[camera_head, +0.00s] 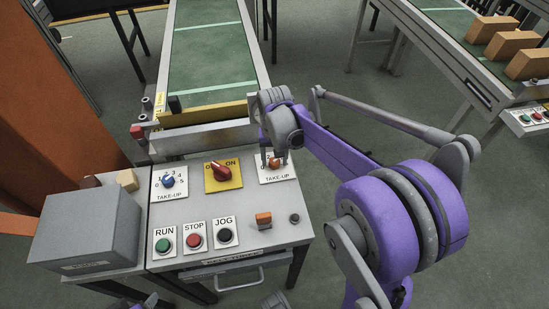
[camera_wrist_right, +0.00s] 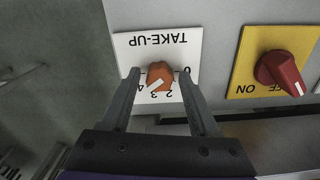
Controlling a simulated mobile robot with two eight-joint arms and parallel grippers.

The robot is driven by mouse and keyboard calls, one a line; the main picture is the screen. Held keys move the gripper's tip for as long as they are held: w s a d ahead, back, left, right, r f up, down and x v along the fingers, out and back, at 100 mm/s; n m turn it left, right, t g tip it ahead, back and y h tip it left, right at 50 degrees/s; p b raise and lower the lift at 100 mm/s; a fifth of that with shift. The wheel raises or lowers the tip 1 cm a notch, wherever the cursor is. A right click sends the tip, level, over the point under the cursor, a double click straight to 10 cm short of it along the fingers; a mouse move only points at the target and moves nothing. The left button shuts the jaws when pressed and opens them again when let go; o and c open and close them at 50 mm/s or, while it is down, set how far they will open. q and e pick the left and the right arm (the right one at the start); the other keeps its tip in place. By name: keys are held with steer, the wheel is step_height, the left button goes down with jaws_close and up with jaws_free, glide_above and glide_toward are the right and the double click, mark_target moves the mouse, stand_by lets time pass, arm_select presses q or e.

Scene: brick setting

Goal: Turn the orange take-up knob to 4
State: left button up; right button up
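The orange take-up knob (camera_wrist_right: 160,73) sits on a white TAKE-UP plate (camera_wrist_right: 125,48) with a number scale. In the right wrist view the plate reads upside down, and the knob's white mark points to the lower left, close to 3 on the side toward 4. My right gripper (camera_wrist_right: 159,78) has one finger on each side of the knob, with a small gap showing at each side. In the head view my right gripper (camera_head: 274,160) comes down over the plate and partly hides the knob (camera_head: 275,162) and its numbers.
A red switch (camera_head: 220,172) on a yellow plate stands beside it, then a blue TAKE-UP knob (camera_head: 168,181). A grey box (camera_head: 85,230) is left; a conveyor (camera_head: 215,55) lies behind.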

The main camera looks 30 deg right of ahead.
mark_target(275, 162)
steer(key=shift+o, duration=0.5)
step_height(275, 162, up, 11)
steer(key=p, duration=0.1)
steer(key=shift+f, duration=0.1)
stand_by(0.5)
steer(key=s+a+n+t+p, duration=0.1)
steer(key=s+a+n+p, duration=0.1)
steer(key=s+a, duration=0.1)
steer(key=s+a+f+n+t+p, duration=0.1)
steer(key=s+a+n+t, duration=0.1)
steer(key=s+a, duration=0.2)
steer(key=s+a+f+n+t+p, duration=0.1)
steer(key=s+a+t+p, duration=0.1)
steer(key=s+a, duration=0.2)
steer(key=shift+s+a+n+p, duration=0.1)
steer(key=shift+s+n+p, duration=0.25)
steer(key=shift+s, duration=1.4)
steer(key=shift+s+a+f+n, duration=0.25)
steer(key=shift+s, duration=0.15)
